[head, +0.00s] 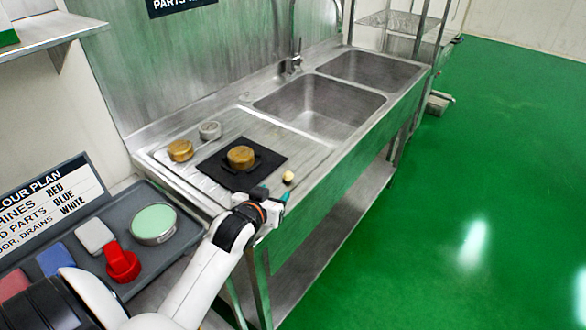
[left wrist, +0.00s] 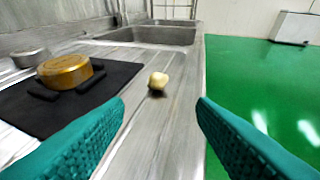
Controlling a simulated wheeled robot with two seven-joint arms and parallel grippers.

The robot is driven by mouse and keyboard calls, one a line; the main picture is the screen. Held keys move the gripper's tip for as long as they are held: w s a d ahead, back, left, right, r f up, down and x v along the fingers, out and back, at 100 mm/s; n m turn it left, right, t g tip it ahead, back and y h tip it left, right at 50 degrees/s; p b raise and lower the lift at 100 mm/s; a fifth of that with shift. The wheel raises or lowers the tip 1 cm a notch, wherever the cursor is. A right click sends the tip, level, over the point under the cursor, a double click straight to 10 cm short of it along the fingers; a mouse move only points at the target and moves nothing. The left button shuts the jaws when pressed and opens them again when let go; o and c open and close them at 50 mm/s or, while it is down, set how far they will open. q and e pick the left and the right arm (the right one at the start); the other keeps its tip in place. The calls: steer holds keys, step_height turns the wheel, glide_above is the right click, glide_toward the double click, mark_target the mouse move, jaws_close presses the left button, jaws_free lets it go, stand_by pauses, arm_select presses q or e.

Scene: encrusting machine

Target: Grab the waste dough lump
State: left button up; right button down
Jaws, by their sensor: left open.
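The waste dough lump (head: 289,177) is a small pale cream piece on the ribbed steel drainboard, to the right of the black mat. It also shows in the left wrist view (left wrist: 158,81), ahead of my fingers and between their lines. My left gripper (head: 277,199) is open and empty, over the drainboard's front edge, a short way on the near side of the lump. Its two teal fingers (left wrist: 160,108) stand wide apart in the left wrist view. My right gripper is not in view.
A brass part (head: 241,157) sits on the black mat (head: 222,172). Another brass part (head: 180,150) and a grey metal part (head: 210,130) stand behind. Two sink basins (head: 318,103) lie beyond. A grey tray (head: 62,223) holds brushes and a green-topped tin (head: 153,223).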

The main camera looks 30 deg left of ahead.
mark_target(287, 177)
arm_select(q)
steer(key=x, duration=0.5)
steer(key=shift+r+p+x, duration=0.2)
steer(key=shift+p+x, duration=0.2)
steer(key=shift+x, duration=0.95)
steer(key=shift+r+p+x, duration=0.15)
steer(key=shift+p+x, duration=0.2)
steer(key=shift+x, duration=1.05)
steer(key=shift+a, duration=0.15)
steer(key=shift+r, duration=0.1)
steer(key=c, duration=1.1)
